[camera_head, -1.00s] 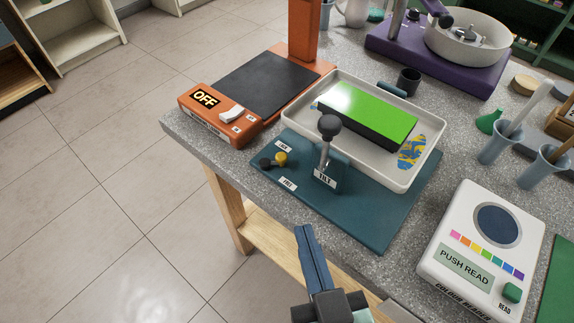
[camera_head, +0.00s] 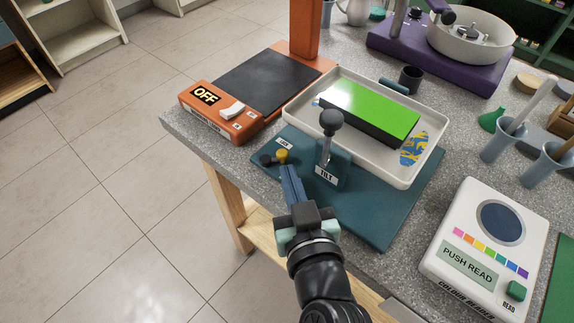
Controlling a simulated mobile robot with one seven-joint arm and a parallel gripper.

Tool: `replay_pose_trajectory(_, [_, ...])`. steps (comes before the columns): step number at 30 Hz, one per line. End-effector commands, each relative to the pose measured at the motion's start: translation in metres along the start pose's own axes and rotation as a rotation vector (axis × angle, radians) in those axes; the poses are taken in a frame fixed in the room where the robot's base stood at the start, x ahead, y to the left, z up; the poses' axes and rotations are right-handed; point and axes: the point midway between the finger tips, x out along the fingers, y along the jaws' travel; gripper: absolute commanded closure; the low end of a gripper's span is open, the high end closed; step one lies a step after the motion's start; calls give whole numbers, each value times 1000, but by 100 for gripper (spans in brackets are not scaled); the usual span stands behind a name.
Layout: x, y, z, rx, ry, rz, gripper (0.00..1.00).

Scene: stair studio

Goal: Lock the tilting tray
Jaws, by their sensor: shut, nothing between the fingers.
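The tilting tray (camera_head: 398,177) is a white shallow tray on a teal base (camera_head: 375,220). A green-topped black block (camera_head: 370,108) and a blue-yellow patterned piece (camera_head: 414,149) lie in it. A lever with a dark ball knob (camera_head: 331,122) stands at its front, above a TILT label (camera_head: 326,175). My fingers hide the front label.
An orange device (camera_head: 215,110) reading OFF stands left of the tray. A white colour reader (camera_head: 485,245) stands at the right, and a purple wheel machine (camera_head: 440,55) at the back. Open floor lies left of the bench.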

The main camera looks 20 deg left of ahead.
Motion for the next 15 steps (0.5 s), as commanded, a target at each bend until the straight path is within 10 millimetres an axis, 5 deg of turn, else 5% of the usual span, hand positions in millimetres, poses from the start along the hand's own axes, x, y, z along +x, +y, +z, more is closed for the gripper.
replay_pose_trajectory(6, [21, 0, 0, 1, 1, 0, 100])
replay_pose_trajectory(15, [24, 0, 0, 0, 0, 0, 100])
